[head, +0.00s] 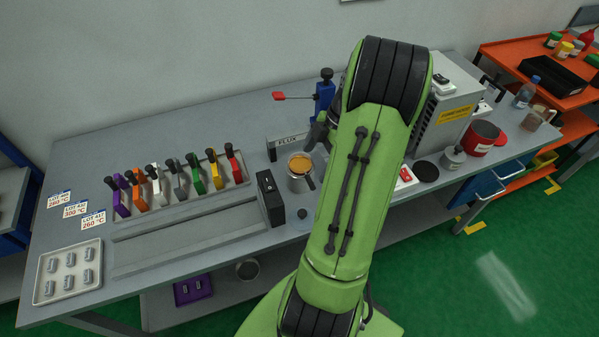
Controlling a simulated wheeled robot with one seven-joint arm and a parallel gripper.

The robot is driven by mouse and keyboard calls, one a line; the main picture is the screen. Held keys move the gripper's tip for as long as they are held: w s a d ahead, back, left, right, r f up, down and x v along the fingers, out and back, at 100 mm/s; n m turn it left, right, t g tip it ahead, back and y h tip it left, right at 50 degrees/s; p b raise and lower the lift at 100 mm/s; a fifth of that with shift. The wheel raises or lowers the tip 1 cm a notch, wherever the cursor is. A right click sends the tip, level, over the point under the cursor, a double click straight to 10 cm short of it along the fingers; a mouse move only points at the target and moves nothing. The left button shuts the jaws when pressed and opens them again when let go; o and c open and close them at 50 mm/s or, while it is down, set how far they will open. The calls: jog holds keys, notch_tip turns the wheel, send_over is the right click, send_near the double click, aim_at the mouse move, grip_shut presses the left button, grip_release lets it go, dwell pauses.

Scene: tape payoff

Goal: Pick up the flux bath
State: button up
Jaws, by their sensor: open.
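The flux bath, a small metal pot of amber liquid (300,166), stands upright on the grey bench, in front of a dark block labelled FLUX (287,142). A short piece at its lower right looks like its handle. My gripper (317,133) shows only in part as dark grey shapes just above and right of the pot, beside my green arm. It is open and looks apart from the pot. My arm hides the rest of it and the bench right of the pot.
A black box (270,197) stands close left of the pot. A blue stand with a red-tipped lever (322,95) rises behind. Several coloured clamps (195,178) fill a rack at left. A grey machine (448,115) stands right.

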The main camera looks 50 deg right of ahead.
aim_at(310, 178)
jog(key=x, duration=0.3)
jog(key=b+x, duration=0.1)
jog(key=x, duration=0.2)
jog(key=shift+s+f, duration=0.2)
jog(key=shift+f, duration=0.05)
jog(key=shift+c, duration=0.5)
jog(key=shift+d+r, duration=0.1)
jog(key=c, duration=1.1)
jog(key=shift+c, duration=0.3)
jog(key=shift+r, duration=0.15)
notch_tip(310, 178, up, 10)
jog(key=p, duration=0.2)
